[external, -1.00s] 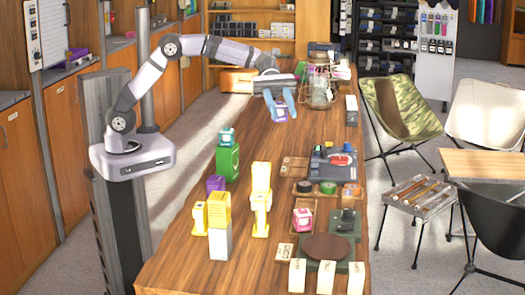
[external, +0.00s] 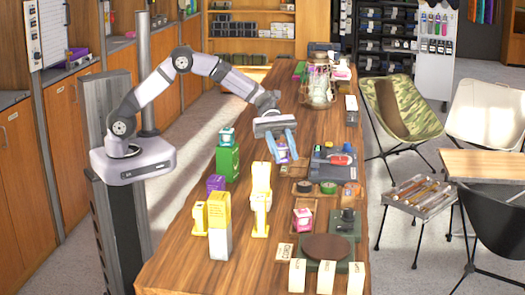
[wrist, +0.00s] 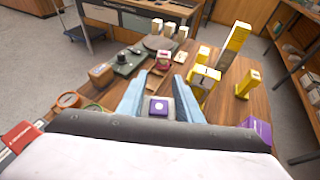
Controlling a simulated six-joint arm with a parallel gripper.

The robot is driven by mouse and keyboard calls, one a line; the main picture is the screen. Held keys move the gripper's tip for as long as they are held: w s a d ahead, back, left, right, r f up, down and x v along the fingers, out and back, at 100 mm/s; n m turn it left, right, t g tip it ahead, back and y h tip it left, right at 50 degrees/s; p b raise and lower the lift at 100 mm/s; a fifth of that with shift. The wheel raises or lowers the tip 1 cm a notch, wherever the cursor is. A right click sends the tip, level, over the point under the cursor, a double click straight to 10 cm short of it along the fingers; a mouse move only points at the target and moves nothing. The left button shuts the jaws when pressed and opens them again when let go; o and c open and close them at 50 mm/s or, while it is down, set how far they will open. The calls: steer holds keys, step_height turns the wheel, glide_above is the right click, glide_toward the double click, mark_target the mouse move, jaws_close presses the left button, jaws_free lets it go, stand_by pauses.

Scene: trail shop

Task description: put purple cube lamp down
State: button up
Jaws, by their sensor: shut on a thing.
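The purple cube lamp (wrist: 158,108) sits between the blue fingers of my gripper (wrist: 158,88) in the wrist view, its purple face with a white dot towards the camera. In the external view my gripper (external: 282,154) is shut on the lamp (external: 282,151), which is partly hidden by the fingers. It is over the middle of the wooden table (external: 240,265), just left of a dark tray. Whether the lamp touches the table cannot be told.
A green box (external: 228,161) with a teal-topped cube stands to the left. Yellow boxes (external: 261,180) and a purple box (external: 216,184) are nearer the front. A pink cube (external: 303,218) stands on a wooden tray. The dark tray (external: 320,168) holds small items. Glass jars (external: 318,85) stand at the back.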

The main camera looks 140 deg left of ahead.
steer(key=shift+f+p, duration=0.4)
steer(key=shift+f, duration=4.55)
steer(key=shift+f, duration=0.1)
steer(key=shift+f, duration=0.15)
steer(key=o, duration=1.2)
steer(key=shift+r, duration=0.3)
steer(key=b+v, duration=0.1)
steer(key=v, duration=1)
steer(key=shift+f+b, duration=0.1)
steer(key=shift+b, duration=0.3)
steer(key=shift+o, duration=0.4)
steer(key=shift+s+a+r, duration=0.15)
steer(key=shift+s+r, duration=0.1)
steer(key=shift+s, duration=0.2)
